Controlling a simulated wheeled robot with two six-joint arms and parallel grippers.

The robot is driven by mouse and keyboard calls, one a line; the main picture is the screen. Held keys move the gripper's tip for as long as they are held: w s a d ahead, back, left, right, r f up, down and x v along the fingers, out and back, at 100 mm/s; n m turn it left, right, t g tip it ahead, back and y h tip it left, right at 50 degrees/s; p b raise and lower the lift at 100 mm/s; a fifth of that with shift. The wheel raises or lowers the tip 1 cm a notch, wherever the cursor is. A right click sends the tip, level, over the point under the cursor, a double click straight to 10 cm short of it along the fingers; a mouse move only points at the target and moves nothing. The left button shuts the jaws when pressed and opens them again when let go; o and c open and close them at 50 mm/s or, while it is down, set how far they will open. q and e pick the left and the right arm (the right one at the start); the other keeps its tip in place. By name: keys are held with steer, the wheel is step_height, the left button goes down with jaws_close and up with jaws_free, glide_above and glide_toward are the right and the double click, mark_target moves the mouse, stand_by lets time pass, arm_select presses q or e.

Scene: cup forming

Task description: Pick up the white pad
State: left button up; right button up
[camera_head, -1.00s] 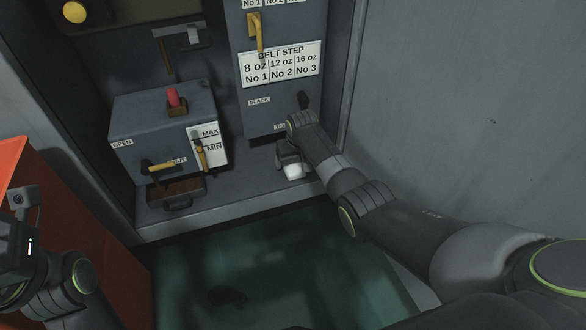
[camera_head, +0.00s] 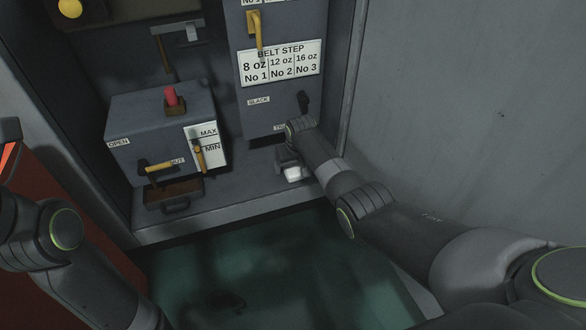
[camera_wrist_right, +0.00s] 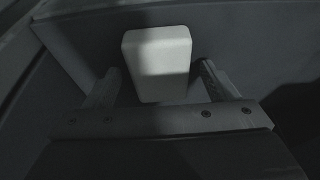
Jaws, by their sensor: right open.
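The white pad (camera_head: 293,173) is a small rounded block on the grey ledge, below the panel with the lever. In the right wrist view the pad (camera_wrist_right: 158,62) stands between the two fingers of my right gripper (camera_wrist_right: 156,82), which is open. A gap shows on each side of the pad, so the fingers look apart from it. In the head view my right gripper (camera_head: 289,160) is just behind the pad and partly hidden by my wrist.
A grey box (camera_head: 160,130) with a red knob (camera_head: 171,96) and yellow-handled levers stands left on the ledge (camera_head: 235,200). A small brown drawer (camera_head: 173,193) is below it. A black lever (camera_head: 303,102) is on the panel above my right wrist. A grey wall (camera_head: 460,110) closes the right side.

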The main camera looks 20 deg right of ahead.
steer(key=shift+f, duration=0.2)
steer(key=shift+c, duration=0.3)
steer(key=c, duration=1)
